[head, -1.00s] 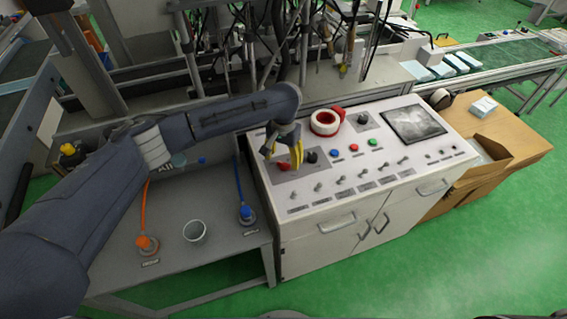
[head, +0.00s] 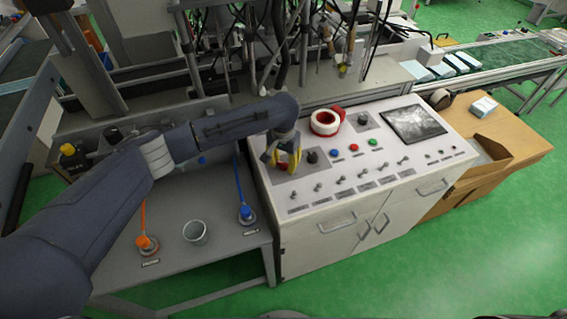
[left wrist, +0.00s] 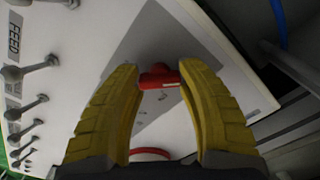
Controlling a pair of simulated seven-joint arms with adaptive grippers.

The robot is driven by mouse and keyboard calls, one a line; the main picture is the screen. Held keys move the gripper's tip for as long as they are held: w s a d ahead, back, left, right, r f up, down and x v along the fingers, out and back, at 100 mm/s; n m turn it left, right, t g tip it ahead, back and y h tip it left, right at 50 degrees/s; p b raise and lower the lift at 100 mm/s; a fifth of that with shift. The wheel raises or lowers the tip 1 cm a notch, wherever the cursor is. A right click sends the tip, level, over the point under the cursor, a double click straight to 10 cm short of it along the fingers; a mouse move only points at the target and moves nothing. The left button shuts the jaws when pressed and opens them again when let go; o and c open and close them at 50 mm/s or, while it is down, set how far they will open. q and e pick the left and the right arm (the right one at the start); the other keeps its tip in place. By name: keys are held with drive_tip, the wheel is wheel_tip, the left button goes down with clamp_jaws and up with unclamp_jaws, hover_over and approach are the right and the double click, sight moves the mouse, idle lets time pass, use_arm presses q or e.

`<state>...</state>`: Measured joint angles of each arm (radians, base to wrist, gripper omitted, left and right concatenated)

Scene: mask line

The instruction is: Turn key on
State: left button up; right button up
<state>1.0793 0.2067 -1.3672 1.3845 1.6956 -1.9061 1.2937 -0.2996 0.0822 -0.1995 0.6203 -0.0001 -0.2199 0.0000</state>
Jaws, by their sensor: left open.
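The control panel (head: 335,180) is a white sloped cabinet top. A small red key-like handle (left wrist: 158,76) sits on a grey plate (left wrist: 150,40) and shows between the yellow fingertips in the left wrist view. My left gripper (head: 286,167) is over the panel's left end, its yellow fingers pointing down at the grey plate. In the left wrist view (left wrist: 160,70) its fingers stand apart on either side of the red handle. I cannot tell whether they touch it. In the head view the fingers mostly hide the handle. My right gripper is not in view.
A black knob (head: 312,156) is just right of the fingers. Several toggle switches (head: 341,181), coloured buttons, a red-and-white round piece (head: 325,121) and a dark screen (head: 413,121) share the panel.

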use_arm(q)
clamp_jaws()
idle(1.2)
